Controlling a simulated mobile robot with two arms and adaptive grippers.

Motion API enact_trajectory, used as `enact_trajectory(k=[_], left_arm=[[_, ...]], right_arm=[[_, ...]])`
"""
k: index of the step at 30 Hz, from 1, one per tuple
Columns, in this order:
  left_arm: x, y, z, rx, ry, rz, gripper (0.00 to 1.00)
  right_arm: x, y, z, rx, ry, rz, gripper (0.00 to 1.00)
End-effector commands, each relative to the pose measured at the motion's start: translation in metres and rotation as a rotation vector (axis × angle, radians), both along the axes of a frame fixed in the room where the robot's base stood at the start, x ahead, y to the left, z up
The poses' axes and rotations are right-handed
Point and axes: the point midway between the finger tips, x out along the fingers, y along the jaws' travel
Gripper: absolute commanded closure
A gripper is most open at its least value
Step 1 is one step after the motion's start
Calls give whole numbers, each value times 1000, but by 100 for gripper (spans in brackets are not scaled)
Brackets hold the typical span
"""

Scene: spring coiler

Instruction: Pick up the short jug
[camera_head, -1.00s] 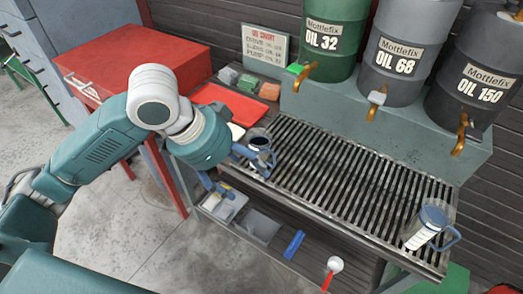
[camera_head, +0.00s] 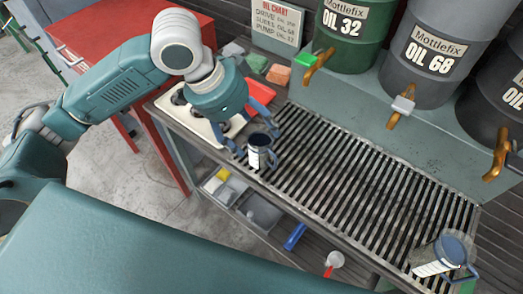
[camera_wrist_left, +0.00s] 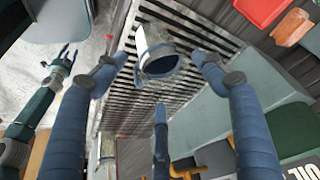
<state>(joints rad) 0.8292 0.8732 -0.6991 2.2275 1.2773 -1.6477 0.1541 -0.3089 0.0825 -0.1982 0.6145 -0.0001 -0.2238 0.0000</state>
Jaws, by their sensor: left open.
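The short jug (camera_head: 258,158), dark blue with a white label, stands upright on the slatted grate at its left front end. In the left wrist view the jug (camera_wrist_left: 161,64) shows its round dark mouth between my fingers. My left gripper (camera_head: 259,143) is open, its fingers spread on either side of the jug; whether they touch it I cannot tell. A second, larger jug (camera_head: 441,256) with a white label and blue handle stands at the grate's right end. My right gripper (camera_wrist_left: 68,52) shows small at the left of the left wrist view, its fingers apart.
The slatted grate (camera_head: 350,190) is clear between the jugs. Behind it stand oil drums (camera_head: 430,50) with brass taps (camera_head: 400,108). A red tray (camera_head: 260,93) and a pale holder (camera_head: 208,130) lie near my left wrist. A shelf below holds bins (camera_head: 262,212).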

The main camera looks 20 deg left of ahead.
Motion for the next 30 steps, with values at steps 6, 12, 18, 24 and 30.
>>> enact_trajectory(k=[6,12,18,24,30], left_arm=[[4,-5,-19,0,3,1,30],[11,-14,-46,-1,2,0,30],[13,-16,-54,1,-1,0,30],[13,-16,-53,1,-1,0,44],[13,-16,-53,0,-1,0,76]], right_arm=[[-6,0,0,0,7,1,60],[17,4,1,6,-26,1,60],[23,7,2,11,-35,1,60],[16,7,1,9,-24,1,60],[8,6,1,8,-12,1,60]])
